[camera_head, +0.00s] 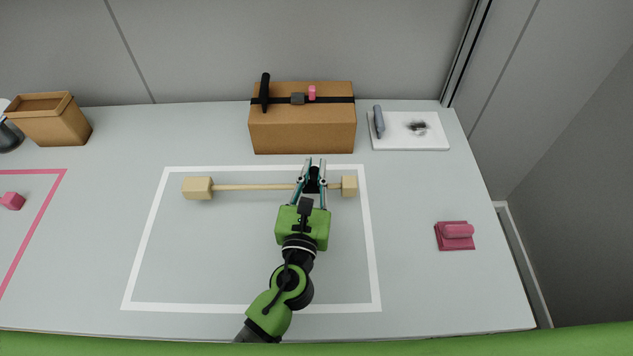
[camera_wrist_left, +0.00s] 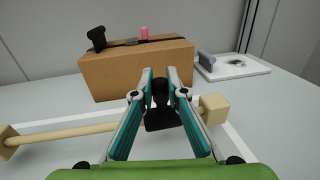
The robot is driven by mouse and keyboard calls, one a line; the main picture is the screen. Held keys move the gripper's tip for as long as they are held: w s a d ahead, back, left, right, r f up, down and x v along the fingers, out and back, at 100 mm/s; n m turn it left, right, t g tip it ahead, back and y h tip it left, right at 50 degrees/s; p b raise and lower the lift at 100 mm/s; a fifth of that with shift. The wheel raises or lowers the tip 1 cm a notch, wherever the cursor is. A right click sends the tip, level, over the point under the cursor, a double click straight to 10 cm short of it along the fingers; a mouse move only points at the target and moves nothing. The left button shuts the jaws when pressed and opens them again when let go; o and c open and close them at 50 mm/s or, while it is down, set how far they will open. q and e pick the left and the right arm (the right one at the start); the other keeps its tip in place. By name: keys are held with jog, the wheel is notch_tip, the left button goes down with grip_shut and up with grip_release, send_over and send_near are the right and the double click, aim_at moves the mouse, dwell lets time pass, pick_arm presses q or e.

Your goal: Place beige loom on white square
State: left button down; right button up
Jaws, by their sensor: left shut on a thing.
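The beige loom is a thin rod (camera_head: 250,187) with a beige block at each end. It lies crosswise inside the far part of the white square (camera_head: 143,235), a white outline on the grey table. Its right block (camera_wrist_left: 213,108) and rod also show in the left wrist view. My left gripper (camera_head: 313,170) is over the rod's right part, with its fingers shut around a black piece (camera_wrist_left: 160,100) at the rod. The fingers hide that stretch of rod. I cannot tell whether the loom touches the table. My right gripper is not in view.
A cardboard box (camera_head: 303,132) with a black strap stands just beyond the outline. A white board (camera_head: 430,142) is at the back right, and a pink block-like object (camera_head: 456,236) is on the right. An open brown box (camera_head: 55,125) and a pink outline (camera_head: 40,225) are on the left.

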aim_at(316, 184)
pick_arm(q)
jog(key=f, duration=0.1)
jog(key=f+b, duration=0.1)
jog(key=f, duration=0.2)
jog(key=shift+w+d, duration=0.25)
jog(key=shift+d, duration=0.05)
jog(key=shift+r, duration=0.1)
jog(key=shift+b, duration=0.35)
jog(key=c, duration=2)
grip_release()
